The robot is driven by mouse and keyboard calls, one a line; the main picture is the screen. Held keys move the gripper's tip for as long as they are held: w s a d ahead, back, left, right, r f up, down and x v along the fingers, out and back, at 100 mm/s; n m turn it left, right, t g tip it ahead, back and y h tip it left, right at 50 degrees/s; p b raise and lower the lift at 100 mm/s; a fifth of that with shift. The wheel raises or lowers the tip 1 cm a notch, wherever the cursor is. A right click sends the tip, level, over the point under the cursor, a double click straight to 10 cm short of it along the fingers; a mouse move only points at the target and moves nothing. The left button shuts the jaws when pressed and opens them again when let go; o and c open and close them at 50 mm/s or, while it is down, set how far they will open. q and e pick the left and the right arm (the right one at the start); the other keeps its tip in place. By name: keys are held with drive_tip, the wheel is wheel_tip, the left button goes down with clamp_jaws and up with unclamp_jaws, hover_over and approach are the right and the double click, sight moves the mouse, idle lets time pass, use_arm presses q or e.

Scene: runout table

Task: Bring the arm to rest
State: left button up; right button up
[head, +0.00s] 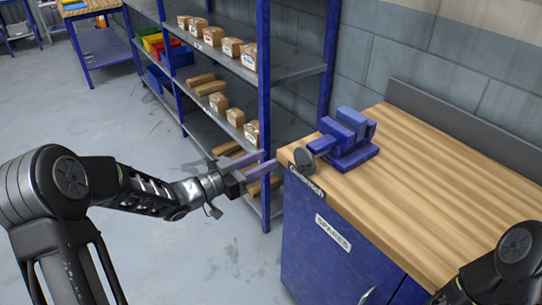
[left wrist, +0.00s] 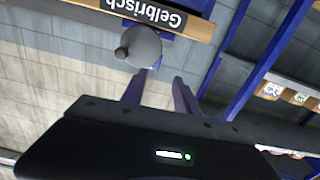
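My left arm reaches in from the left in the head view, and its gripper (head: 258,166) hangs in the air in front of the shelf, left of the workbench corner. Its two fingers are apart with nothing between them; the left wrist view also shows the gripper (left wrist: 160,88) with its fingers spread and empty. My right arm (head: 500,268) shows only in part at the bottom right corner, and its gripper is out of the picture.
A wooden-topped workbench (head: 430,180) with a blue vise (head: 345,138) stands close on the right. A blue shelf rack (head: 263,60) with several cardboard boxes (head: 231,47) stands behind my left gripper. The grey floor (head: 215,265) below the arm is clear.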

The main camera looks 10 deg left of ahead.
drive_tip(key=shift+s+a, duration=0.1)
idle(0.4)
use_arm(q)
drive_tip(key=a+f+n+y, duration=0.4)
drive_tip(key=f+y, duration=0.1)
drive_tip(key=f, duration=0.4)
drive_tip(key=s+d+f+n+g+y, duration=0.1)
drive_tip(key=s+f+n+g, duration=0.1)
drive_tip(key=f, duration=0.4)
drive_tip(key=s+d+f+n+g+y, duration=0.1)
drive_tip(key=s+d+f+y, duration=0.15)
drive_tip(key=f, duration=0.35)
drive_tip(key=s+d+f+g, duration=0.3)
drive_tip(key=s+d+f, duration=0.1)
drive_tip(key=s, duration=0.5)
drive_tip(key=s+d+f+n+g, duration=0.1)
drive_tip(key=s+d+f+g, duration=0.2)
drive_tip(key=s+f, duration=0.4)
drive_tip(key=s+d+f+n+g+h, duration=0.1)
drive_tip(key=s+d+f+g, duration=0.3)
drive_tip(key=s, duration=0.8)
wheel_tip(320, 180, down, 2)
drive_tip(key=shift+s+d, duration=0.3)
drive_tip(key=shift+d, duration=0.25)
use_arm(e)
drive_tip(key=shift+s+a, duration=0.35)
drive_tip(key=shift+a, duration=0.05)
use_arm(q)
drive_tip(key=shift+w, duration=0.1)
